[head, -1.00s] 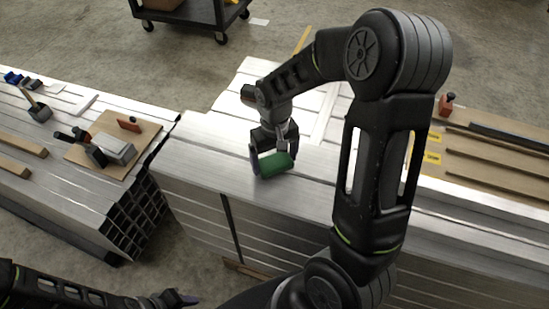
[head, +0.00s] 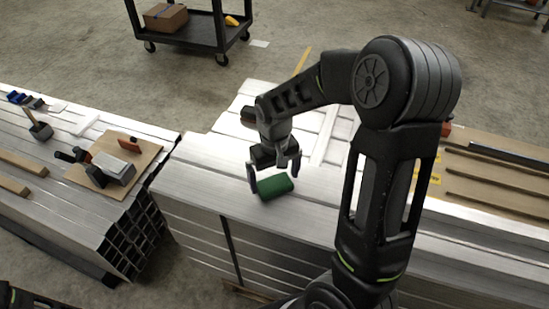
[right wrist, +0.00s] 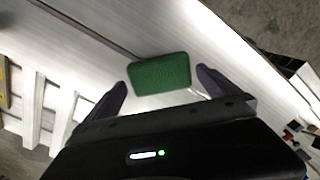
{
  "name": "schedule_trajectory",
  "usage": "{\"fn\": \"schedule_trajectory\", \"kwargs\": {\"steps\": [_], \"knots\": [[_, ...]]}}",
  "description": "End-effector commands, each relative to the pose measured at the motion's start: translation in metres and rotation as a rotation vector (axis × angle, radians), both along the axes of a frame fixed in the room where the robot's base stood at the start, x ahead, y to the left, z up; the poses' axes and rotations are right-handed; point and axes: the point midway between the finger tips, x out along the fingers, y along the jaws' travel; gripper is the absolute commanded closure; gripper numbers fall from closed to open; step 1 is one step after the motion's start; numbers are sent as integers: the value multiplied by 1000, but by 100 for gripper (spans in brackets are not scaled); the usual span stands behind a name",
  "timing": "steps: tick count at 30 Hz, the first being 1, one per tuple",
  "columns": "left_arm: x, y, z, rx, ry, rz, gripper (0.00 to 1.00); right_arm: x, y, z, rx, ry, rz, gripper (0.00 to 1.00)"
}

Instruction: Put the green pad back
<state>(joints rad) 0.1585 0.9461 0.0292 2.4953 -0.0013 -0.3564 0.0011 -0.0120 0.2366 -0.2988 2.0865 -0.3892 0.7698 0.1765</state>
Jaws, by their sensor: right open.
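The green pad (head: 275,186) lies on the aluminium surface of the near trailer stack (head: 205,165), close to its front edge. It also shows in the right wrist view (right wrist: 160,74), between and just beyond the fingertips. My right gripper (head: 272,178) is open right above and behind the pad, with one finger to each side of it. The right wrist view shows the open fingers (right wrist: 164,85) apart from the pad. My left gripper is not visible in the head view; only a bit of dark arm shows at the lower left corner.
A second aluminium stack at left holds a wooden board (head: 115,163) with a grey block, a dark mallet (head: 40,130) and wooden strips. A black cart (head: 190,28) with a cardboard box stands on the floor behind. A brown slatted panel (head: 495,170) lies at right.

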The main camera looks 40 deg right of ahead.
Motion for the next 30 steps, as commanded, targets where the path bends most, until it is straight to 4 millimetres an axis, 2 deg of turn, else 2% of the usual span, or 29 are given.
{"fn": "schedule_trajectory", "kwargs": {"steps": [9,15,20,30], "knots": [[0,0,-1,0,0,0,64,1,0,65,0,-6,-1,0],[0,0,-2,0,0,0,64,1,0,95,-1,-3,-1,0],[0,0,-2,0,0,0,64,0,0,103,0,-1,-1,0],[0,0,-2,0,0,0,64,0,0,103,0,0,0,0]]}}
